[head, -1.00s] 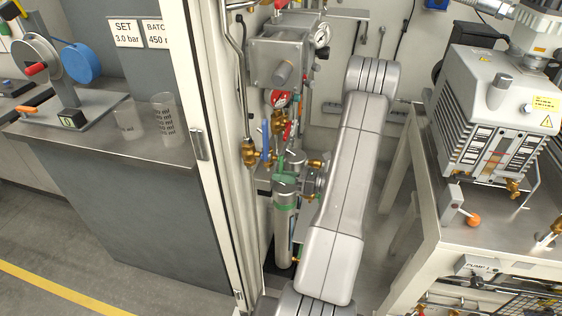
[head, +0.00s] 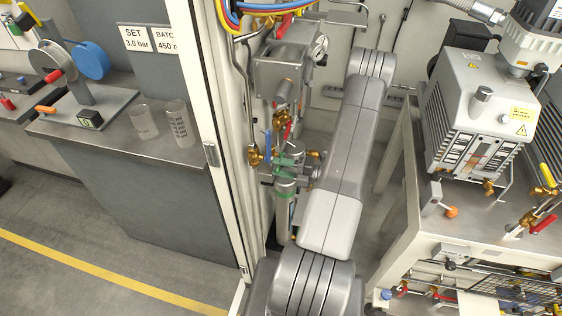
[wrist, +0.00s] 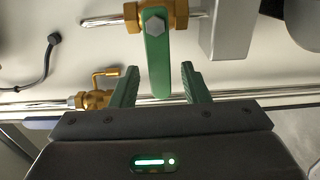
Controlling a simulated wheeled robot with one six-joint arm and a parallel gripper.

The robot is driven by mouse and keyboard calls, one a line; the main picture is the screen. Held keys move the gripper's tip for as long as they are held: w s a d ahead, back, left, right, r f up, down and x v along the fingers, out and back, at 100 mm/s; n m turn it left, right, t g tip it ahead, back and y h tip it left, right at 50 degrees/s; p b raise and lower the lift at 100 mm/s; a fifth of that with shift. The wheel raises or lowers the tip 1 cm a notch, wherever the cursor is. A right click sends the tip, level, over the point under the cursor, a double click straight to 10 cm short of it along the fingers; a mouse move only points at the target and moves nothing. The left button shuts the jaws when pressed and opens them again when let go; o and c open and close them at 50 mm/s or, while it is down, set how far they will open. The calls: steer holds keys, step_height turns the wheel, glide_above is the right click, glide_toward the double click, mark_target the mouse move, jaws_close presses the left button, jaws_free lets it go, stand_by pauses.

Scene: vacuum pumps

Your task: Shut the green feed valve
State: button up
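The green feed valve shows in the wrist view as a green lever (wrist: 157,62) on a brass body (wrist: 180,14) in a horizontal metal pipe. The lever hangs down in the picture, across the pipe's line. My gripper (wrist: 160,70) is open, with one green-padded finger on either side of the lever's free end. A gap shows between the lever and each finger; I cannot tell how deep the lever sits between them. In the head view, the valve area is small and crowded, and I cannot separate the lever from my gripper there.
A second brass valve (wrist: 95,98) lies left of my fingers, near a lower pipe. A blue lever (head: 268,146) and a red lever (head: 287,131) stand close by in the head view. A cabinet post (head: 208,150) rises at left; a pump bench (head: 415,215) stands at right.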

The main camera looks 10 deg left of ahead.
steer(key=shift+d, duration=0.1)
stand_by(0.3)
steer(key=shift+d, duration=0.9)
steer(key=d, duration=0.6)
steer(key=shift+b, duration=0.35)
steer(key=shift+s, duration=0.1)
steer(key=a, duration=0.6)
steer(key=shift+a, duration=0.2)
steer(key=shift+d, duration=0.15)
